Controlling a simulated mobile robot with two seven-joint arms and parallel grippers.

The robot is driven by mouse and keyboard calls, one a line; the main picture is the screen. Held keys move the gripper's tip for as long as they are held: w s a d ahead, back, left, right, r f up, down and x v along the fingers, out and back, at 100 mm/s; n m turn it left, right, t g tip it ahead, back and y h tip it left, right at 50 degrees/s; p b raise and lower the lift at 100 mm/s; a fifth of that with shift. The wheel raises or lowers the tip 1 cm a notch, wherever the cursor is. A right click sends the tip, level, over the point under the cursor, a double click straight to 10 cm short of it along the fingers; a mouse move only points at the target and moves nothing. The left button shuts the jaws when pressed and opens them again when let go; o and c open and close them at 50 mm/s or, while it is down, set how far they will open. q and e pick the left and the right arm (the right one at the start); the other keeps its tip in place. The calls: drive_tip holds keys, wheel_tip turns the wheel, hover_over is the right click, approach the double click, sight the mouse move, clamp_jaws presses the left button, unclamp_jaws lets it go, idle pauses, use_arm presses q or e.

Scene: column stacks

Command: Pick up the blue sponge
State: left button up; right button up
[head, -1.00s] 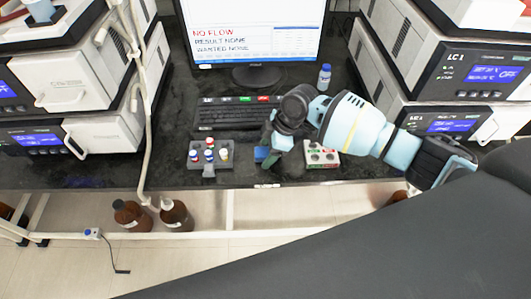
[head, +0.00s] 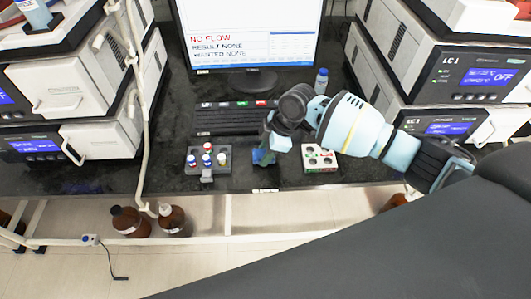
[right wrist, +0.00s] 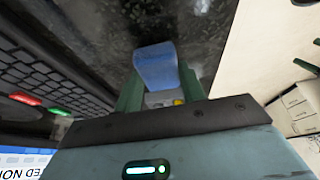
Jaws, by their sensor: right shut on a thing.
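The blue sponge (head: 262,158) is at the front middle of the dark bench, between the vial rack and the white tray in the head view. My right gripper (head: 267,152) reaches in from the right and is shut on the sponge. In the right wrist view the sponge (right wrist: 156,66) sits between the two green fingers of this gripper (right wrist: 160,92), and its far end sticks out past them. Whether the sponge is clear of the bench, I cannot tell. My left gripper is not in view.
A grey rack (head: 220,173) of capped vials stands left of the sponge. A white tray (head: 320,165) with round holes stands right. Behind are a keyboard (head: 222,120), a monitor (head: 250,35) and a blue-capped bottle (head: 321,82). Instrument stacks flank the bench. Brown bottles (head: 130,222) stand below.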

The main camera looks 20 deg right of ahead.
wheel_tip(320, 180, up, 2)
drive_tip(key=shift+s+r, duration=0.15)
drive_tip(key=shift+r, duration=0.1)
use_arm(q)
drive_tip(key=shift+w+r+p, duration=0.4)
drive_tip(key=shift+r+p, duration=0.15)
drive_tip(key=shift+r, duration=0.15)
use_arm(e)
drive_tip(key=s+d+r, duration=0.1)
drive_tip(key=s+d, duration=0.3)
drive_tip(key=s, duration=1.1)
drive_tip(key=shift+d+r, duration=0.1)
drive_tip(key=shift+r, duration=0.05)
